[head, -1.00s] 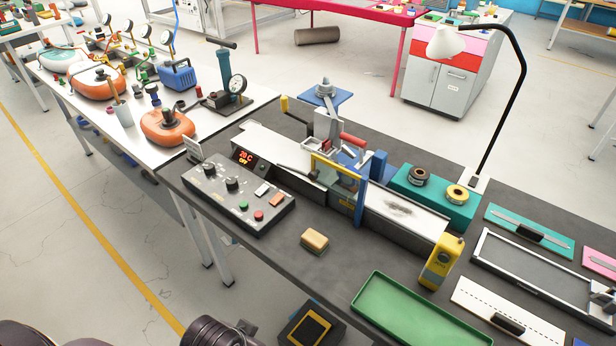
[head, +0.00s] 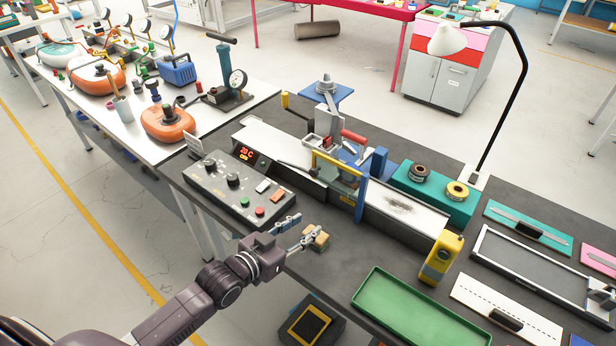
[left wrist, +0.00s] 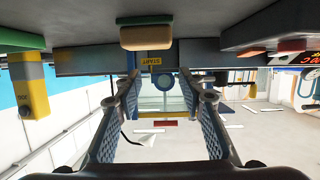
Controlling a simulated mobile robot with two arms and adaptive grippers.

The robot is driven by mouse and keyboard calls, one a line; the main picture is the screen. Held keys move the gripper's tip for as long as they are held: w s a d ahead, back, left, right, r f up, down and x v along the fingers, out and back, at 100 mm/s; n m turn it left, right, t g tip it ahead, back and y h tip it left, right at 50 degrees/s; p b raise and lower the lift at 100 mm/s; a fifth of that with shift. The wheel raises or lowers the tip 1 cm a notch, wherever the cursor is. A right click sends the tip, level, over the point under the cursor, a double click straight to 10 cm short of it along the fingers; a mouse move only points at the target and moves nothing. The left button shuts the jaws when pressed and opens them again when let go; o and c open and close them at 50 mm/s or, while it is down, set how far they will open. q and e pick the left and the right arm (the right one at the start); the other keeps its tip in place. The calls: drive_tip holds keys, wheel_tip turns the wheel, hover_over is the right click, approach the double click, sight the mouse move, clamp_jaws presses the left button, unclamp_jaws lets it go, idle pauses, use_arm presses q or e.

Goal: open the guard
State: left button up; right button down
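The guard (head: 337,166) is a yellow-framed bar with a see-through panel, on the machine in the middle of the dark bench. It looks lowered over the machine bed, next to a blue upright. My left gripper (head: 299,231) is open and empty over the bench's front part, in front of the machine and apart from the guard. Its two fingers (left wrist: 165,98) stand wide apart in the left wrist view, which looks upside down. The machine's blue upright and yellow start label (left wrist: 155,62) show beyond them. My right gripper is not in view.
A control box (head: 237,192) with knobs and buttons stands to the left. A green tray (head: 420,312), a yellow device (head: 442,258) and a lamp (head: 512,90) are to the right.

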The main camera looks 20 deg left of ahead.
sight(312, 174)
use_arm(q)
drive_tip(key=w+a+r+t+h, duration=0.1)
drive_tip(key=w+a+r+t, duration=0.2)
drive_tip(key=w+a+r, duration=0.25)
drive_tip(key=shift+p+x, duration=0.6)
drive_tip(key=shift+x, duration=3.05)
drive_tip(key=shift+d+r, duration=0.15)
drive_tip(key=shift+c, duration=0.4)
clamp_jaws()
